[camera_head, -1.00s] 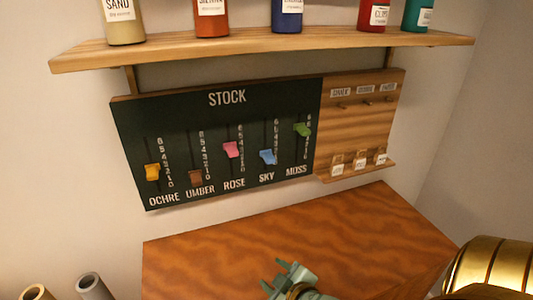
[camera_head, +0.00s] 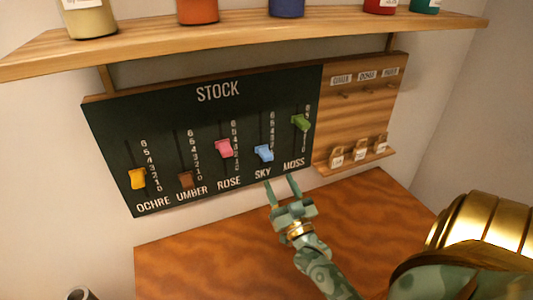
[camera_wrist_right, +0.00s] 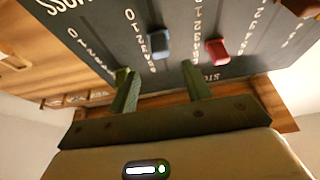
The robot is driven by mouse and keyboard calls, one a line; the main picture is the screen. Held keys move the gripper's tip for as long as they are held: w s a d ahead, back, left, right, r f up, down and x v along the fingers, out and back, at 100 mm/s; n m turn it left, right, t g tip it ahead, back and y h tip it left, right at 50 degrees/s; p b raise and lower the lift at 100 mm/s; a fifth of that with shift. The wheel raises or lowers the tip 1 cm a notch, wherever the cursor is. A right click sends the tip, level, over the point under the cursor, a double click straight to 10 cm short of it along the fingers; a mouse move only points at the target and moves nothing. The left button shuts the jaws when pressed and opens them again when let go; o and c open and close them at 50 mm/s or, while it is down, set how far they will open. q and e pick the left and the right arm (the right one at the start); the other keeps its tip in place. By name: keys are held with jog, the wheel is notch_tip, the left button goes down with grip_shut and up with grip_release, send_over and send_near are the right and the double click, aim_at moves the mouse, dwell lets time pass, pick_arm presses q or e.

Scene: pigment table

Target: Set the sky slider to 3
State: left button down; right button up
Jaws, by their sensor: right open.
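The sky slider is a blue knob (camera_head: 263,153) on the dark STOCK board (camera_head: 210,120). It sits in the lower part of its slot, beside the low numbers; its exact number is not clear. In the right wrist view the blue knob (camera_wrist_right: 158,47) shows ahead of the fingers, with the board upside down. My right gripper (camera_head: 280,181) is open and empty, just below the SKY label and the board's lower edge. Its two fingers also show in the wrist view (camera_wrist_right: 156,80), spread apart and not touching the knob. My left gripper is not in view.
The pink rose knob (camera_head: 223,148) and green moss knob (camera_head: 300,123) flank the sky slot. A shelf (camera_head: 250,31) with bottles hangs above. A wooden panel with small tags (camera_head: 360,110) adjoins on the right. The wooden table (camera_head: 200,265) below has bare surface.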

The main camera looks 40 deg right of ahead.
aim_at(267, 153)
jog(key=x, duration=1)
jog(key=shift+p, duration=0.35)
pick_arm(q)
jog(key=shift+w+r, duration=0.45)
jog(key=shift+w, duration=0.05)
